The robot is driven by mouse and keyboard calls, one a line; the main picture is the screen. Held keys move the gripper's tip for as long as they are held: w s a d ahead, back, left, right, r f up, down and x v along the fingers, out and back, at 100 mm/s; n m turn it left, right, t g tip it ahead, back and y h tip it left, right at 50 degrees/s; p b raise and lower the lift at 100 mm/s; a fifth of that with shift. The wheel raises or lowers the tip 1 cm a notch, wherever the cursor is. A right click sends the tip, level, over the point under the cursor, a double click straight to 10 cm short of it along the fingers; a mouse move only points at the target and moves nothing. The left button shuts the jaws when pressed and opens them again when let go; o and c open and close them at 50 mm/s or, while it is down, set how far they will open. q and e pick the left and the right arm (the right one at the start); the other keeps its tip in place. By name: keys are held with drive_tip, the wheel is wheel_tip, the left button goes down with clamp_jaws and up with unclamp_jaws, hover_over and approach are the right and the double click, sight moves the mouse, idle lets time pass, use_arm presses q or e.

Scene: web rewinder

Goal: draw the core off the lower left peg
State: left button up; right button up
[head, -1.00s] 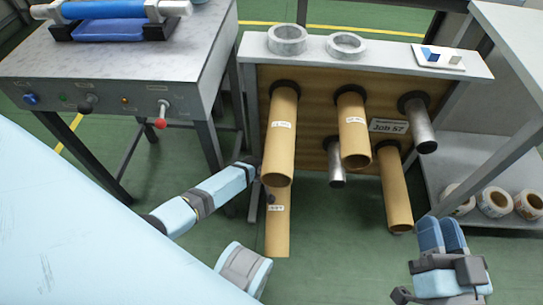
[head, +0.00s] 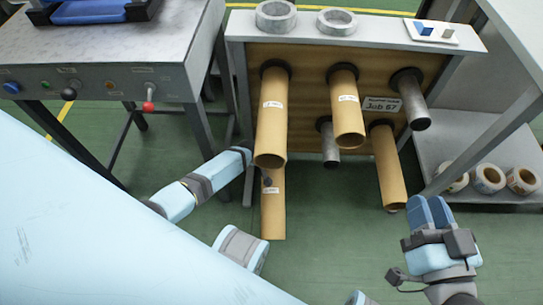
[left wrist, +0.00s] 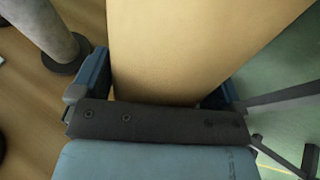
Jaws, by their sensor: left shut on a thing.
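The lower left core (head: 272,207) is a long tan tube with a small white label, hanging below and partly behind the upper left core (head: 271,125). Its far end and the peg inside it are hidden. My left arm reaches in from the left, and its gripper is mostly hidden in the head view. In the left wrist view my left gripper (left wrist: 158,88) has a finger on each side of the tan core (left wrist: 195,45) and is shut on it.
An upper middle core (head: 347,115) and a lower right core (head: 388,170) hang close by. Bare metal pegs show at upper right (head: 417,108) and lower middle (head: 329,147). A grey control table (head: 150,55) stands left. Green floor is open in front of the rack.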

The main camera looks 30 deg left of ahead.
use_arm(q)
drive_tip(key=shift+a+r+p, duration=0.1)
drive_tip(key=shift+r+p, duration=0.05)
drive_tip(key=shift+p, duration=0.15)
use_arm(e)
drive_tip(key=shift+r, duration=0.3)
